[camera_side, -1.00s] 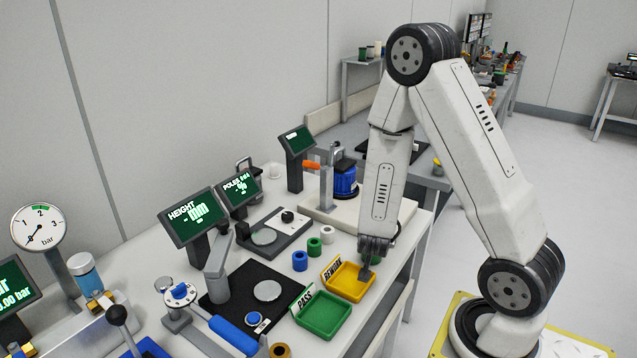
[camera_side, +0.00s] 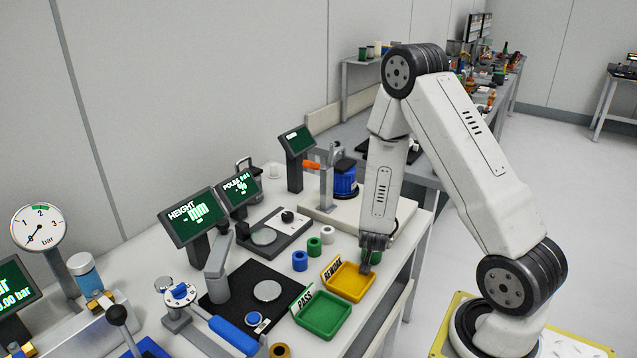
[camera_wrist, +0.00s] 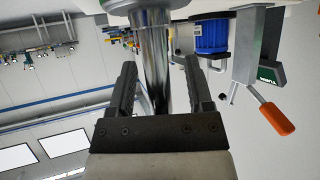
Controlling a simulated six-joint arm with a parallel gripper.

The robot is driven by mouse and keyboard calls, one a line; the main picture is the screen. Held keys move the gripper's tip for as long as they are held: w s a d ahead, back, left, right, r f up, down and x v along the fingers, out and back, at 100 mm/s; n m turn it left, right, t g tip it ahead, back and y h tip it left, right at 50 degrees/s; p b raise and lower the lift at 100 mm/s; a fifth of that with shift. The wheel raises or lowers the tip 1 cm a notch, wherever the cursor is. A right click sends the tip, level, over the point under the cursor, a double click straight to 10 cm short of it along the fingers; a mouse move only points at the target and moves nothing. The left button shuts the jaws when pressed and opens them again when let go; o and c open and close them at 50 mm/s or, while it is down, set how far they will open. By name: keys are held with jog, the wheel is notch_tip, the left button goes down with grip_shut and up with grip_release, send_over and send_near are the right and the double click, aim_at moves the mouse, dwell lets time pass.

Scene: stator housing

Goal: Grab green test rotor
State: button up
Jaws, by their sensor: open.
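My gripper (camera_side: 367,266) points down at the back right edge of the yellow REWORK tray in the side view. A small green part (camera_side: 376,257), possibly the green test rotor, shows right beside its fingers and is partly hidden by them. In the wrist view, my gripper (camera_wrist: 160,72) is open, with one finger on each side of a shiny metal cylinder (camera_wrist: 151,55). Whether this cylinder belongs to the green part, or touches the fingers, I cannot tell. A green ring (camera_side: 313,246) stands on the table between a blue ring (camera_side: 300,260) and a white ring (camera_side: 327,234).
The yellow REWORK tray (camera_side: 349,291) and green PASS tray (camera_side: 325,329) lie close by. A blue stator housing (camera_side: 345,181) stands on a fixture behind, and it also shows in the wrist view (camera_wrist: 211,38) near an orange handle (camera_wrist: 277,118). Gauge displays (camera_side: 190,216) stand left.

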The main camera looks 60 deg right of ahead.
dwell(0.5)
grip_shut()
jog(key=shift+d, duration=0.1)
dwell(1.2)
